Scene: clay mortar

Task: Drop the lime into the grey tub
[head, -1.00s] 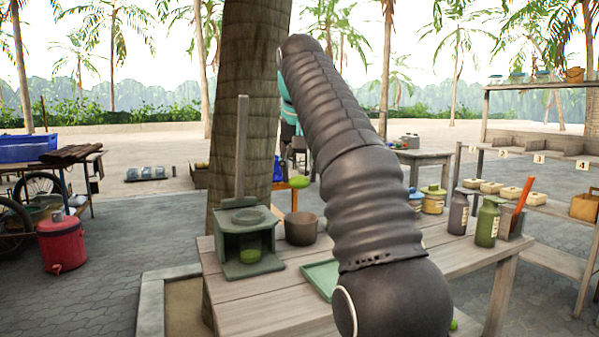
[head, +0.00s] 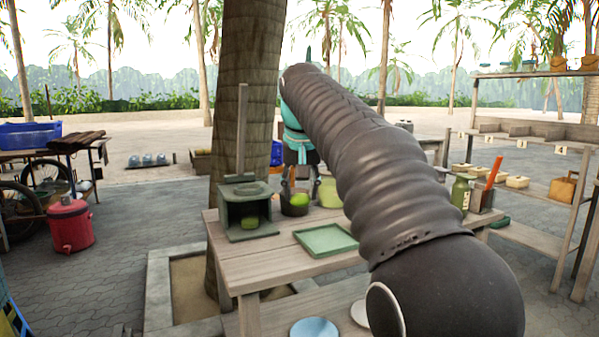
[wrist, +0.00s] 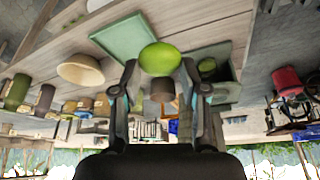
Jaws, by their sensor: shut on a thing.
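My gripper (head: 301,186) is shut on the lime (head: 300,198). In the wrist view the bright green lime (wrist: 160,58) sits between the two fingertips (wrist: 160,68). The small dark grey tub (head: 292,209) stands on the wooden table, and the lime overlaps its rim in the head view. In the wrist view the tub (wrist: 162,90) shows between the fingers, beyond the lime. Whether the lime is directly over the tub's mouth is unclear. My arm passes in front of the table's right part.
A green tray (head: 325,240) lies in front. A pale bowl (wrist: 81,70) and several bottles and jars share the table. The trunk (head: 249,100) rises behind.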

